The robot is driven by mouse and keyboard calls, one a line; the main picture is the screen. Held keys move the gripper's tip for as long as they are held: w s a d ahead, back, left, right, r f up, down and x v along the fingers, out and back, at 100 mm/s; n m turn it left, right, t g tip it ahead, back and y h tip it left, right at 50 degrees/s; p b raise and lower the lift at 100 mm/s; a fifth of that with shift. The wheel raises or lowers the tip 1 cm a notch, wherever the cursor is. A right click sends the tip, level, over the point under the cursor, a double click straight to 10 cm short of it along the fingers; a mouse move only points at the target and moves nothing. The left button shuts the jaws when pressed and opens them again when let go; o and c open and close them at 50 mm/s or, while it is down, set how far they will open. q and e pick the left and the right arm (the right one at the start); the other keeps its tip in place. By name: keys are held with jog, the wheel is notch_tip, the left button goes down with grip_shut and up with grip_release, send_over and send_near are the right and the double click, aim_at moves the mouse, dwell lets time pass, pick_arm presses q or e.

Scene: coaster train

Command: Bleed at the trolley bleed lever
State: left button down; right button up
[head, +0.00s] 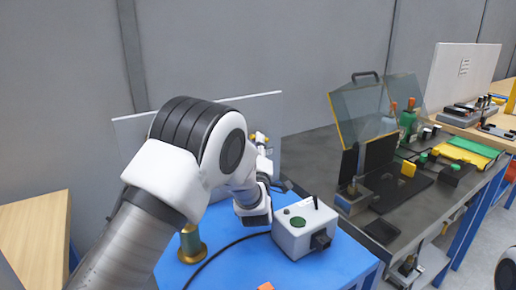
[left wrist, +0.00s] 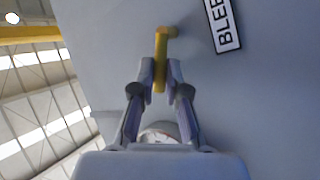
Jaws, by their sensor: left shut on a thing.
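The yellow bleed lever (left wrist: 162,42) stands out from a grey panel (left wrist: 110,35) in the left wrist view. A white label (left wrist: 223,25) beginning "BLEE" is beside it, cut off by the frame edge. My left gripper (left wrist: 161,76) has its two fingers closed on the lever's lower end, one on each side. In the head view the upright pale panel (head: 270,108) stands at the back of the blue table (head: 335,262). My left arm covers much of it, and the lever is mostly hidden there. My right gripper is not in view.
A grey box (head: 290,242) with a green button and a black cable (head: 222,250) lie on the blue table, near a brass-coloured post (head: 191,244). A dark bench (head: 400,215) with a clear guard (head: 357,108) stands right. A wooden table (head: 35,240) is left.

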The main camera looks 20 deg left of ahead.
pick_arm(q)
jog(key=c, duration=1.5)
grip_release()
jog(key=shift+a, duration=0.1)
jog(key=shift+o, duration=0.2)
jog(key=shift+r, duration=0.1)
notch_tip(320, 180, up, 9)
jog(key=shift+s+r, duration=0.1)
jog(key=shift+r, duration=0.35)
